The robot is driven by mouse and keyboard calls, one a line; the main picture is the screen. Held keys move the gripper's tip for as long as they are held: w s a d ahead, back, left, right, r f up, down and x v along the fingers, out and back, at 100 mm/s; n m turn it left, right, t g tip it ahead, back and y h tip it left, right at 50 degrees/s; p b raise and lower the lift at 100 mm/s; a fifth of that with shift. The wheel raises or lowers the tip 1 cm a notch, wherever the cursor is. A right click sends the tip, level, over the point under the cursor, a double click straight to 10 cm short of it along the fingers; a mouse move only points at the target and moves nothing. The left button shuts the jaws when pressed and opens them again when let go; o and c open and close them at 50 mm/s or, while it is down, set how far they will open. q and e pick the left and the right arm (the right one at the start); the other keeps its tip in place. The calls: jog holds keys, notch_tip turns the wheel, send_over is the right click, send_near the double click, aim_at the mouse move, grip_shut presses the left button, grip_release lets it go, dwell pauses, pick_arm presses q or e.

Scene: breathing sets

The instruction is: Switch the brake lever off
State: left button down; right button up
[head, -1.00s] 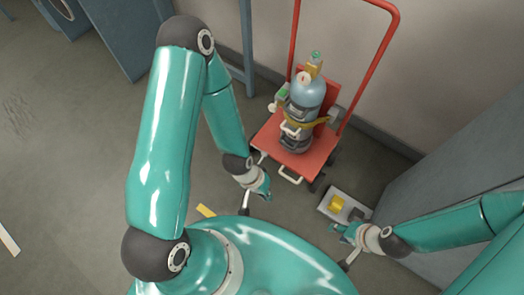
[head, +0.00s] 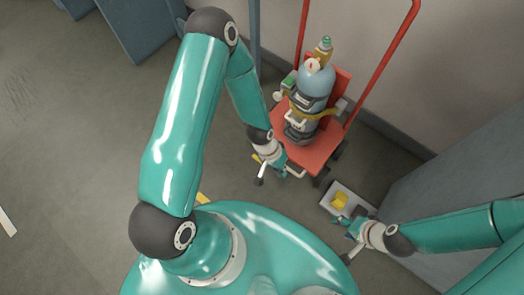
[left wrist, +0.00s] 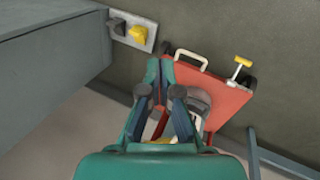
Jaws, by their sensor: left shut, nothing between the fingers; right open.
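The brake lever, with a yellow pad on a pale stem, shows in the left wrist view (left wrist: 242,64) at the red cart's corner. In the head view its yellow end (head: 257,158) is partly covered by my left arm. The red cart (head: 318,157) carries gas cylinders. My left gripper (head: 283,172) is shut and empty, over the cart's front edge near the white handle. In the left wrist view its fingertips (left wrist: 160,66) lie left of the lever, apart from it. My right gripper (head: 346,226) is open and empty, low beside a floor plate.
A grey plate (head: 331,200) with a yellow pedal-like part (head: 339,200) lies right of the cart. A grey cabinet (head: 470,150) stands at the right. A blue-grey post (head: 255,40) stands behind the cart at its left.

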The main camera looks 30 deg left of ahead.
pick_arm(q)
jog(key=w+a+f+m+g+y+b, duration=0.1)
jog(key=w+a+f+b, duration=0.3)
jog(key=f, duration=0.5)
jog(key=w+a+f+m+b, duration=0.1)
jog(key=w+a+f+b, duration=0.1)
jog(key=w+f+b, duration=0.55)
jog(key=w+a+f+g+y+b, duration=0.1)
jog(key=w+a+f+y+b, duration=0.2)
jog(key=a+f, duration=0.8)
jog(key=shift+w+f+b, duration=0.15)
jog(key=shift+w+b, duration=0.6)
jog(key=shift+b, duration=0.2)
pick_arm(e)
notch_tip(320, 180, down, 19)
jog(key=shift+r, duration=0.1)
pick_arm(q)
notch_tip(320, 180, down, 10)
jog(key=s+b, duration=0.1)
jog(key=b, duration=0.1)
jog(key=shift+s, duration=0.35)
pick_arm(e)
notch_tip(320, 180, down, 2)
jog(key=shift+f, duration=0.2)
pick_arm(q)
jog(key=shift+a+b, duration=0.15)
jog(key=shift+b, duration=0.2)
pick_arm(e)
jog(key=shift+f, duration=0.15)
